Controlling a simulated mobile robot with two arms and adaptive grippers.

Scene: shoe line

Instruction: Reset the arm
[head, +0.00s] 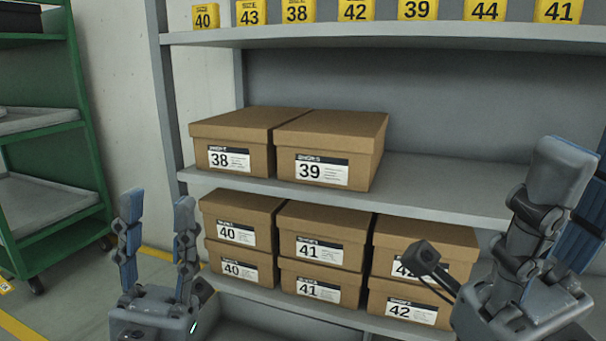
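My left gripper (157,240) is at the lower left, in front of the shelf's left post. Its two fingers point up and stand wide apart with nothing between them. My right gripper (559,215) is at the lower right, larger and closer to the camera, and partly cut off by the right edge. Its near finger points up and a second blue pad shows behind it. I see a gap between them and no object held. The near finger covers part of the shelf's right side.
A grey shelf (440,187) holds brown boxes 38 (232,130) and 39 (332,131) on the middle level, with free room to their right. Several boxes marked 40, 41 and 42 are stacked below. Yellow number tags line the top. A green rack (89,136) stands left.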

